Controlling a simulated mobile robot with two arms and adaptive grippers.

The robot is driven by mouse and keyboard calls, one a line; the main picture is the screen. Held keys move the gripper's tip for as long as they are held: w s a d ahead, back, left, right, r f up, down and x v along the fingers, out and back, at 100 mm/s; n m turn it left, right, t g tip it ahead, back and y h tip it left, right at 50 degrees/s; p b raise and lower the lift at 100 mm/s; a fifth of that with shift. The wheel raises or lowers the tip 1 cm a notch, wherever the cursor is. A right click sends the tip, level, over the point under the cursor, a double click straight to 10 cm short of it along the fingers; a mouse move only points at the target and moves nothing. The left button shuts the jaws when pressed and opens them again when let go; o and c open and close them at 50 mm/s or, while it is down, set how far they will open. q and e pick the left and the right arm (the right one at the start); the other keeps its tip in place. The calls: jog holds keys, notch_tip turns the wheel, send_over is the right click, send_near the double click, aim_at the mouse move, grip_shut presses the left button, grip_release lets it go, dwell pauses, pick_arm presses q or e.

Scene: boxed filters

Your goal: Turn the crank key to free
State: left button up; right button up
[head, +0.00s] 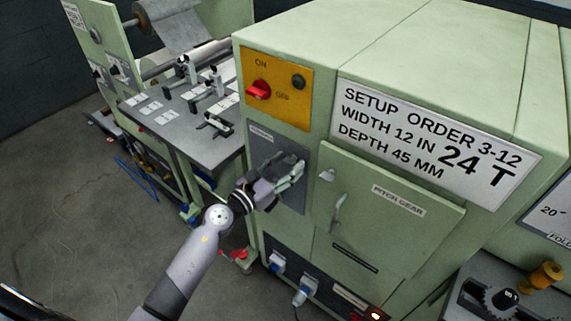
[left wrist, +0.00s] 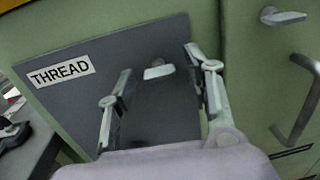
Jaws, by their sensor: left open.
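A dark grey panel (head: 292,204) labelled THREAD is set in the pale green machine front, below the yellow switch plate. In the left wrist view, a small pale metal handle (left wrist: 158,72), apparently the crank key, sticks out of this panel (left wrist: 150,120). My left gripper (head: 287,178) is in front of the panel. In the left wrist view the gripper (left wrist: 157,68) is open, with one finger on each side of the handle and gaps showing. In the head view the gripper hides the handle. My right gripper is not in view.
Right of the panel is a green PITCH GEAR door (head: 385,210) with a projecting pull handle (head: 337,212). Above is a red ON/OFF switch (head: 259,90). A grey worktable (head: 180,130) with cards and fittings stands left. Floor is open at left.

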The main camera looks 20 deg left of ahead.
pick_arm(q)
jog(key=shift+c, duration=0.3)
grip_shut()
dwell(0.5)
jog(key=shift+d+n+t+y+p, duration=0.15)
jog(key=shift+n+p, duration=0.3)
jog(key=shift+n, duration=2.65)
jog(key=shift+a+n+t+y+p, duration=0.1)
jog(key=shift+n+t+y+p, duration=0.25)
jog(key=shift+n, duration=2.75)
jog(key=shift+d+n+t+p, duration=0.1)
jog(key=shift+n+p, duration=0.4)
jog(key=shift+n, duration=2.6)
